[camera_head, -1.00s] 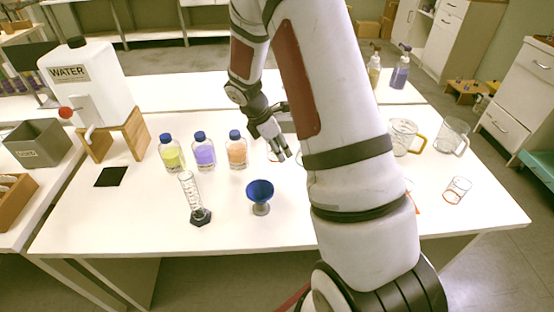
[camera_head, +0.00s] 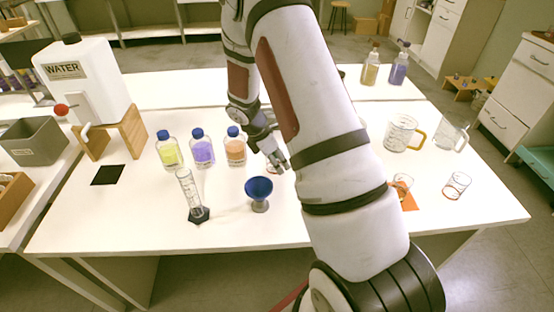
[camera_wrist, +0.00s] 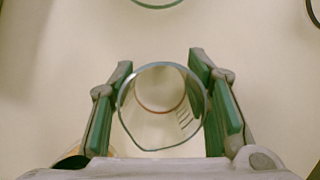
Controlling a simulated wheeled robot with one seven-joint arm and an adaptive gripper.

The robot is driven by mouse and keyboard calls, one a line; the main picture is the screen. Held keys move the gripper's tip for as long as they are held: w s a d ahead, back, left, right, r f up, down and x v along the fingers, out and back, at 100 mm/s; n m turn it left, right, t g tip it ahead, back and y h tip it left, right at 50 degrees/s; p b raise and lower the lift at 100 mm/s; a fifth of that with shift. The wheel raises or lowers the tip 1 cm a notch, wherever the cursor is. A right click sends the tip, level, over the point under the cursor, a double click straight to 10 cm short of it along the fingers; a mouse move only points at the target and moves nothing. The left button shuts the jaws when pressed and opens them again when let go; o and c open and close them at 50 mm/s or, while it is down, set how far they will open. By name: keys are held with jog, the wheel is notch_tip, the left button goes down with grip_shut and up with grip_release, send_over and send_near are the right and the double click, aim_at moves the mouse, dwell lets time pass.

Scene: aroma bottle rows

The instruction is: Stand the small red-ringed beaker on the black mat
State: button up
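The small red-ringed beaker (camera_wrist: 161,142) is clear glass and shows from above in the wrist view. Its red ring shows at the bottom, through the open mouth. My gripper (camera_wrist: 160,75) has its green-padded fingers on either side of it. The pads are at or very near the glass; I cannot tell whether they press on it. In the head view my gripper (camera_head: 277,164) points down low over the table, and the beaker there is mostly hidden. The black mat (camera_head: 107,175) lies bare at the left of the table, in front of the water tank.
Yellow (camera_head: 168,152), purple (camera_head: 203,152) and orange (camera_head: 236,150) bottles, a graduated cylinder (camera_head: 188,190) and a blue funnel (camera_head: 259,190) stand between my gripper and the mat. A green-ringed glass (camera_wrist: 157,3) is near.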

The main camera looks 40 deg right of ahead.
jog(key=shift+o, duration=0.8)
